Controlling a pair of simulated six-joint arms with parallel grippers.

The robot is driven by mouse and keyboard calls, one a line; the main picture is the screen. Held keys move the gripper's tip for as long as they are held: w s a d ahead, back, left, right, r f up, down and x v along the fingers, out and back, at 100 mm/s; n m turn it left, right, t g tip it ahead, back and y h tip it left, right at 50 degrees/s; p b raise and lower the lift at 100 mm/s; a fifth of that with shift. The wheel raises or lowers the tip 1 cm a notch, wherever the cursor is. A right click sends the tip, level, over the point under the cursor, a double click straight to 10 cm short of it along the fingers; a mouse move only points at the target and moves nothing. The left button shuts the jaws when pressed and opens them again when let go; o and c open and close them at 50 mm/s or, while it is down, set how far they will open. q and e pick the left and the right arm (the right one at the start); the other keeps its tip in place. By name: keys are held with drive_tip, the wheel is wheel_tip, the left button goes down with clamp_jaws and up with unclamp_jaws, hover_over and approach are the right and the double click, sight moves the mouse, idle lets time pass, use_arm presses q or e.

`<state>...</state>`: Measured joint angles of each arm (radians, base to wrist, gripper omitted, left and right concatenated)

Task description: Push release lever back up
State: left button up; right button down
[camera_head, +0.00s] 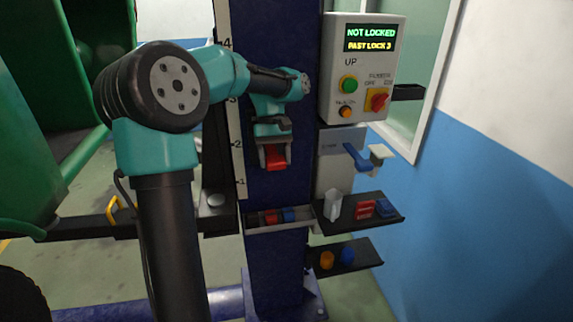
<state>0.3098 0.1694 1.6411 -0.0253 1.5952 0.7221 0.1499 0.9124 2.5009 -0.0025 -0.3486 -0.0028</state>
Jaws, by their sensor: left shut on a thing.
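A red lever (275,161), apparently the release lever, shows on the front of the dark blue column (264,203). My left gripper (271,150) comes in from above and is shut on this lever, covering its upper part. How the lever joins the column is hidden behind the gripper. A grey control box (361,66) to the right has a display (369,40) reading "NOT LOCKED" and "PAST LOCK 3". My right gripper is not in view.
A blue lever (357,157) and a pale knob (379,153) stick out below the box. Dark shelves (387,218) hold small red, blue and orange items. A green vehicle body (30,130) stands at left. A blue and white wall (500,180) closes the right side.

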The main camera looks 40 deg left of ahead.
use_arm(q)
drive_tip(key=shift+r, duration=0.65)
drive_tip(key=shift+a, duration=0.1)
drive_tip(key=o, duration=1.3)
drive_tip(key=shift+r, duration=0.55)
wheel_tip(320, 180, up, 3)
drive_tip(key=shift+f, duration=0.2)
drive_tip(key=s+d, duration=0.3)
drive_tip(key=d, duration=0.1)
drive_tip(key=s+d, duration=0.4)
drive_tip(key=s+d+r, duration=0.1)
drive_tip(key=s+d, duration=0.2)
drive_tip(key=d, duration=0.1)
drive_tip(key=shift+s+d+r, duration=0.1)
drive_tip(key=shift+s, duration=0.1)
